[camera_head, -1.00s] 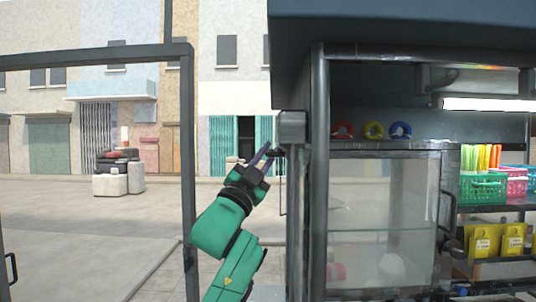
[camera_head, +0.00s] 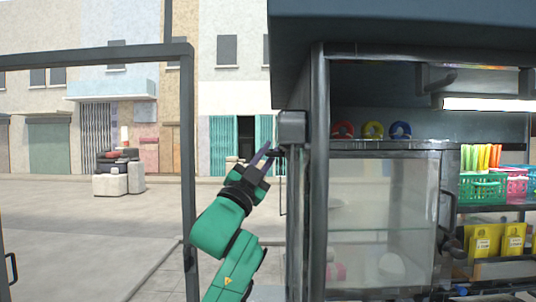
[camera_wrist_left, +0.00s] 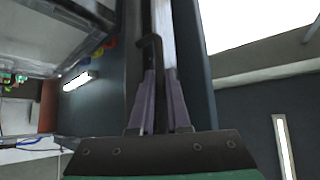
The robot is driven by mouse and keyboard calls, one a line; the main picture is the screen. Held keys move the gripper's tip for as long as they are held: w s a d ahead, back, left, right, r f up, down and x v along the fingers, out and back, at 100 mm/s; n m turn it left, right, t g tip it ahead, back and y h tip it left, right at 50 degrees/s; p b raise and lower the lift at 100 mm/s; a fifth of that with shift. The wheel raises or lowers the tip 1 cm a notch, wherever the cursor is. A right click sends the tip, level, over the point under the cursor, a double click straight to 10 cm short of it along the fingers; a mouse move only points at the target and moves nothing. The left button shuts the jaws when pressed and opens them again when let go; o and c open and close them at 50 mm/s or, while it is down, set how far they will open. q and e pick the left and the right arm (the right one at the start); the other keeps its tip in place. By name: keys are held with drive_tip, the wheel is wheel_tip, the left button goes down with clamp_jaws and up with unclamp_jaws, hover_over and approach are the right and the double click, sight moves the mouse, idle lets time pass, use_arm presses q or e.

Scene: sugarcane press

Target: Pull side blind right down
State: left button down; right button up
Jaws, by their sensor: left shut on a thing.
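The side blind shows as a grey rolled-up housing (camera_head: 292,127) at the stall's left corner post, high under the roof. A small dark pull handle (camera_head: 279,153) hangs just below it. In the left wrist view, the handle is a dark bent bar (camera_wrist_left: 149,48) reaching down between the fingers. My left gripper (camera_head: 267,153) reaches up from below and is shut on this handle. It also shows in the left wrist view (camera_wrist_left: 160,85), where the fingers partly hide the bar. My right gripper is in neither view.
The stall's dark corner post (camera_head: 320,190) stands just right of my left gripper. A glass cabinet (camera_head: 380,220) and coloured baskets (camera_head: 482,187) are inside the stall. A dark frame post (camera_head: 187,150) stands left of my arm. Open pavement lies beyond.

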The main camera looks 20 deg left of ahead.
use_arm(q)
wheel_tip(320, 180, down, 28)
drive_tip(key=b, duration=2.1)
drive_tip(key=shift+r+b, duration=0.2)
drive_tip(key=shift+b, duration=0.1)
drive_tip(key=shift+w+d, duration=0.1)
drive_tip(key=c, duration=1.2)
unclamp_jaws()
drive_tip(key=shift+f, duration=0.1)
drive_tip(key=shift+o, duration=0.2)
